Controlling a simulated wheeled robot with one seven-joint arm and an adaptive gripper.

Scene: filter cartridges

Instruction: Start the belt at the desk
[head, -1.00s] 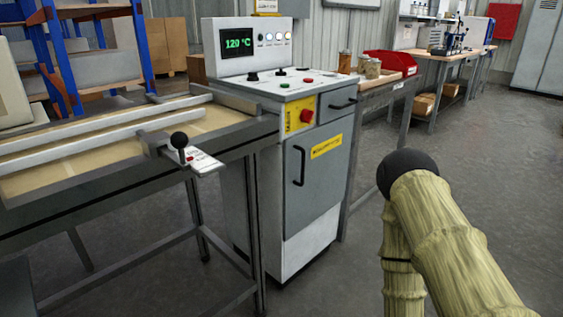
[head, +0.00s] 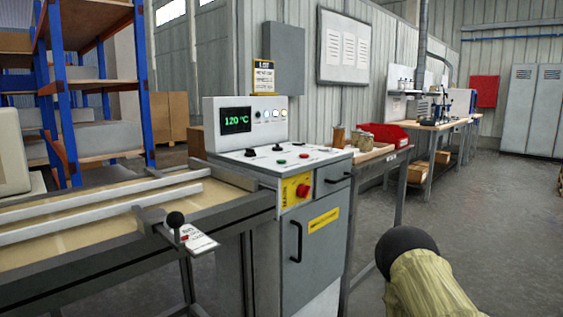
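The control desk (head: 315,250) stands at the centre of the head view, a grey cabinet with a sloped white top. Its display (head: 236,120) reads 120 °C in green. The top carries black knobs, a green button (head: 282,161) and a red button (head: 304,155). A larger red button (head: 303,190) sits on a yellow plate on the front. The belt (head: 90,232) runs to the desk from the left, with pale rails and a black-knobbed lever (head: 176,220) on its near edge. My arm shows at the lower right, apart from the desk. My gripper is not visible.
A side table right of the desk holds jars (head: 360,138) and a red bin (head: 385,135). A workbench (head: 440,125) stands farther back. Blue shelving (head: 60,95) is at the left. Open grey floor (head: 480,220) lies to the right.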

